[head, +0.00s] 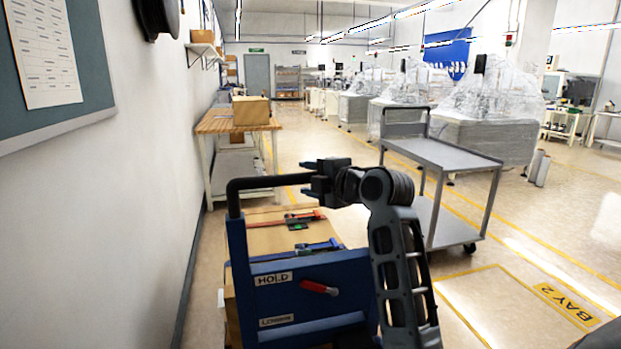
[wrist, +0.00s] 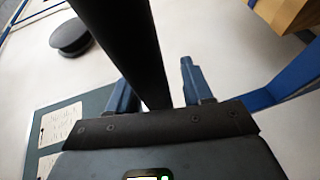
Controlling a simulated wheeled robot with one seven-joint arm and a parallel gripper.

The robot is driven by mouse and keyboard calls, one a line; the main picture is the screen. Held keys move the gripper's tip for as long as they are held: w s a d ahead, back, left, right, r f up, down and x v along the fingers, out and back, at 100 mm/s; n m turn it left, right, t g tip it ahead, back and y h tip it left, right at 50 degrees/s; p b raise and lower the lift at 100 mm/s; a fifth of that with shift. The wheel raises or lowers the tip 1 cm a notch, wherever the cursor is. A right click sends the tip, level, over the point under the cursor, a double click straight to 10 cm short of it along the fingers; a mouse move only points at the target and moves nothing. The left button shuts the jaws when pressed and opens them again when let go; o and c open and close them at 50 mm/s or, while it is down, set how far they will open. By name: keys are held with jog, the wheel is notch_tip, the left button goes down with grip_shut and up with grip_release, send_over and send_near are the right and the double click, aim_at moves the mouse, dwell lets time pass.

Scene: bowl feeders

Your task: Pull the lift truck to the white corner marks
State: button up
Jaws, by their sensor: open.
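The blue lift truck (head: 305,285) stands in front of me, with a HOLD label and a red lever on its panel. Its black handle bar (head: 250,183) rises at the left and runs across the top. My gripper (head: 312,181) is at the right part of this bar. In the wrist view, the black bar (wrist: 125,35) passes between the two fingers of my open gripper (wrist: 155,85); I cannot tell whether either finger touches it. Clear white corner marks cannot be made out; a yellow-lined floor bay marked BAY 2 (head: 563,302) lies at the lower right.
A grey cart (head: 445,158) stands ahead to the right. A wall runs close on the left, with a wooden bench (head: 234,124) along it. Open floor lies between cart and bay.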

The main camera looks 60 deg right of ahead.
jog(key=v, duration=0.8)
dwell(0.7)
jog(key=s+a+f+m+y+p, duration=0.15)
jog(key=a+f+m, duration=0.25)
jog(key=a+f, duration=0.5)
jog(key=s+a+f+m+y+b, duration=0.1)
jog(key=s+a+f+m, duration=0.15)
jog(key=a+f, duration=0.6)
jog(key=s+a+m+y, duration=0.1)
jog(key=s+a, duration=0.5)
jog(key=s+a+m+y+p, duration=0.1)
jog(key=s+a+m+y, duration=0.1)
jog(key=s+a, duration=0.4)
jog(key=s+a+r+m+y, duration=0.1)
jog(key=s+a+m, duration=0.1)
jog(key=s+a, duration=0.3)
jog(key=shift+s+a+r+t+y+p, duration=0.1)
jog(key=shift+s+a+t+y+p, duration=0.3)
jog(key=shift+s, duration=0.4)
